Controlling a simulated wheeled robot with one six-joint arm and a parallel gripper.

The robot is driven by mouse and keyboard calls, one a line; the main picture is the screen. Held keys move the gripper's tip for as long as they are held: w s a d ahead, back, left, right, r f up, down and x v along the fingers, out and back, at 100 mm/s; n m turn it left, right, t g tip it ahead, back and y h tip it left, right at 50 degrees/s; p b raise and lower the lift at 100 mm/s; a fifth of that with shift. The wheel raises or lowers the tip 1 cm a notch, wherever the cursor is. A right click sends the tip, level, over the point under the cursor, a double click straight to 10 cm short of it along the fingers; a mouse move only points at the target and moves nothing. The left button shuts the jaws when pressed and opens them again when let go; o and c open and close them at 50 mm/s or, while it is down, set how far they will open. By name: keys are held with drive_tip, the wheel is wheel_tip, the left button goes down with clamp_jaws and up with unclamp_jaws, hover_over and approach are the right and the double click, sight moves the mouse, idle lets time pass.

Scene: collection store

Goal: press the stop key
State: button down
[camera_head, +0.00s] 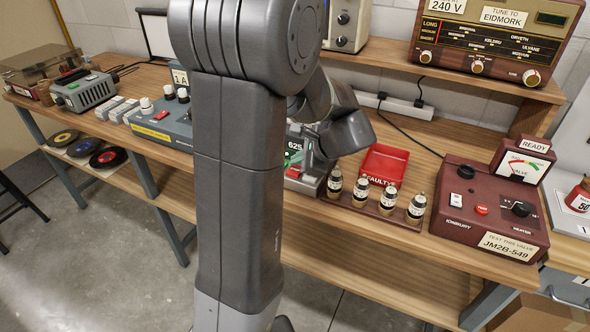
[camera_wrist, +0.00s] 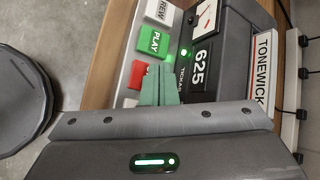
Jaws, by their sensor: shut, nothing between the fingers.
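The wrist view shows a grey tape machine with a row of keys: a white REW key (camera_wrist: 160,11), a green PLAY key (camera_wrist: 154,41) and a red key (camera_wrist: 138,74). The red key's label cannot be read; it is the likely stop key. My gripper (camera_wrist: 160,68) is shut and empty, its green fingers pointing at the machine's face. Its tips lie beside the red key, on the display side and just below PLAY, and overlap the key's edge. I cannot tell whether they touch. In the head view my arm hides much of the machine (camera_head: 311,184).
The machine has a lit green lamp (camera_wrist: 184,52), a 625 counter (camera_wrist: 201,67) and a dial (camera_wrist: 206,17). In the head view a red tray (camera_head: 384,165), several small valves (camera_head: 360,191) and a maroon tester (camera_head: 490,212) stand to the right on the wooden bench.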

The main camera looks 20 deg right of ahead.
sight(298, 172)
drive_tip(key=shift+f, duration=0.4)
drive_tip(key=shift+f+b, duration=0.45)
drive_tip(key=shift+b, duration=0.05)
idle(0.4)
drive_tip(key=shift+r, duration=0.1)
drive_tip(key=shift+r+p, duration=0.75)
drive_tip(key=shift+r, duration=0.05)
wheel_tip(298, 172, up, 5)
drive_tip(key=p, duration=0.4)
idle(1.0)
